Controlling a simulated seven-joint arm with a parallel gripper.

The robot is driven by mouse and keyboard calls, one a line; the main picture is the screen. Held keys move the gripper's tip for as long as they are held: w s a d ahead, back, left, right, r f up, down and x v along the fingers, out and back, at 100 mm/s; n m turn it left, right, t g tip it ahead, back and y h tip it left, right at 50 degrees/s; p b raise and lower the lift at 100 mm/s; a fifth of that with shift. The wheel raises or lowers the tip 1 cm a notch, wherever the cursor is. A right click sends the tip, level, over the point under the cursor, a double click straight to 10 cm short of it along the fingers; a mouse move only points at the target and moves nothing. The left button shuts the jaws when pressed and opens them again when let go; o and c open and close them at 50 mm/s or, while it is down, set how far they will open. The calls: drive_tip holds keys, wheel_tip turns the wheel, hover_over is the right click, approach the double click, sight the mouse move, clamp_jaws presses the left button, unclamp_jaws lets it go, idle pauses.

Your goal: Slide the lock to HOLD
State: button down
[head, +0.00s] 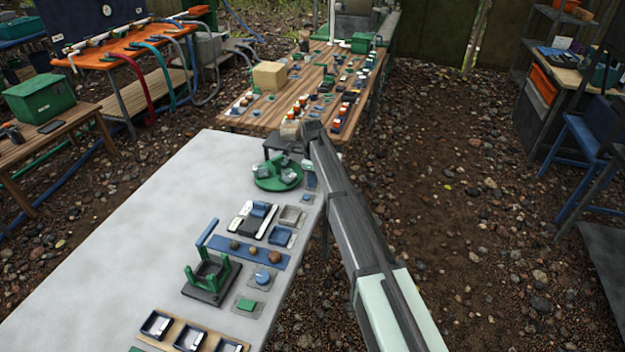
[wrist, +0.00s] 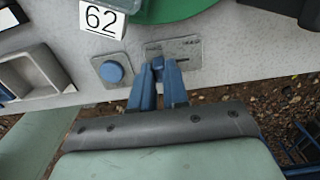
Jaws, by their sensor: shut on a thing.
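In the wrist view, a small grey plate (wrist: 187,48) with a dark slot line and tiny markings lies on the pale table top. The markings are too small to read, so I cannot tell which end is HOLD. My gripper (wrist: 158,68) has its blue fingers shut on a small blue slider (wrist: 158,60) at the plate's left part. The fingertips hide most of the slider. In the head view my arm reaches over the table's far end, and the fingers are not clear there.
A round blue button (wrist: 112,72) on a grey plate sits just left of the fingers. A white 62 label (wrist: 103,19) and a green disc (wrist: 175,8) lie beyond. The pale table (head: 160,240) carries several other fixtures; a wooden table (head: 245,112) stands behind.

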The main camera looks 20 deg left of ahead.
drive_tip(key=shift+w, duration=1.85)
drive_tip(key=c, duration=1.2)
unclamp_jaws()
wheel_tip(320, 180, up, 7)
